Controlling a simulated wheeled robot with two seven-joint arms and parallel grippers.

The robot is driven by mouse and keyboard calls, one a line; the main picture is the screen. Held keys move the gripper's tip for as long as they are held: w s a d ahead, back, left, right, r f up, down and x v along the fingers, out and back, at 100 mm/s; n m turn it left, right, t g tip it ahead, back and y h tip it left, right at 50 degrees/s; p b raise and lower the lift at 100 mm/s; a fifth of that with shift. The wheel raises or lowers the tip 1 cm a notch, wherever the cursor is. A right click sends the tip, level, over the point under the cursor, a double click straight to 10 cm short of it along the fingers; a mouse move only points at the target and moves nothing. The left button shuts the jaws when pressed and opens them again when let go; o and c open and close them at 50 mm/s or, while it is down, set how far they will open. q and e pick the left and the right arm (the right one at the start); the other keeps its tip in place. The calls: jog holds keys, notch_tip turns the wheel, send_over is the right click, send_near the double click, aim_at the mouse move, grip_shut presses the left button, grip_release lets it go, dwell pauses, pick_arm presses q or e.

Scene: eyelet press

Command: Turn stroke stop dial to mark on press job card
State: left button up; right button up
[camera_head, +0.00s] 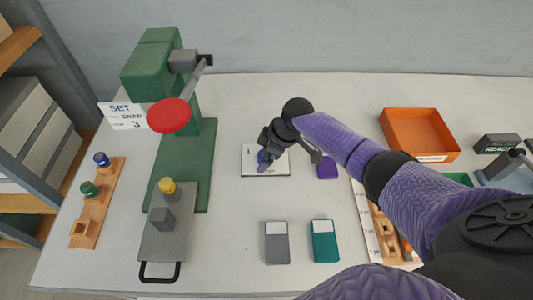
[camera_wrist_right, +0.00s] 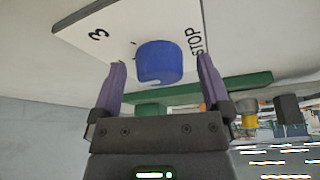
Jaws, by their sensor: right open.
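The stroke stop dial is a blue round knob (camera_wrist_right: 160,62) on a white plate (camera_wrist_right: 110,32). The right wrist view shows "3" and "STOP" printed on the plate; which mark the dial points to cannot be told. In the head view the plate (camera_head: 281,170) lies on the table with a "1" visible, and the knob is mostly hidden. My right gripper (camera_head: 265,161) is over the plate. In the right wrist view its open fingers (camera_wrist_right: 160,80) stand either side of the knob, with gaps. The job card (camera_head: 124,116) by the press reads "SET", "SNAP" and "3". My left gripper is not in view.
The green press (camera_head: 184,150) with a red disc (camera_head: 169,115) stands left of the plate. Grey (camera_head: 277,248) and teal (camera_head: 325,246) boxes lie in front. An orange bin (camera_head: 420,133) stands at right.

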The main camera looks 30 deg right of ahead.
jog(key=c, duration=1.3)
jog(key=shift+r+m+t+p, duration=0.25)
jog(key=shift+m+p, duration=0.35)
jog(key=shift+p, duration=0.3)
jog(key=m+h+p, duration=0.1)
jog(key=m+p, duration=0.1)
jog(key=m+t+p, duration=0.1)
jog(key=m+p, duration=0.1)
jog(key=shift+a+h, duration=0.1)
jog(key=shift+h, duration=0.3)
jog(key=m+p, duration=0.1)
jog(key=m, duration=0.1)
jog(key=m+h+p, duration=0.1)
jog(key=m, duration=0.1)
jog(key=shift+a+f+m+h, duration=0.1)
jog(key=shift+m+h, duration=0.2)
jog(key=shift+m+h+p, duration=0.35)
jog(key=shift+m+h, duration=0.05)
jog(key=shift+m, duration=0.5)
jog(key=shift+f+m, duration=0.1)
jog(key=shift+m, duration=0.2)
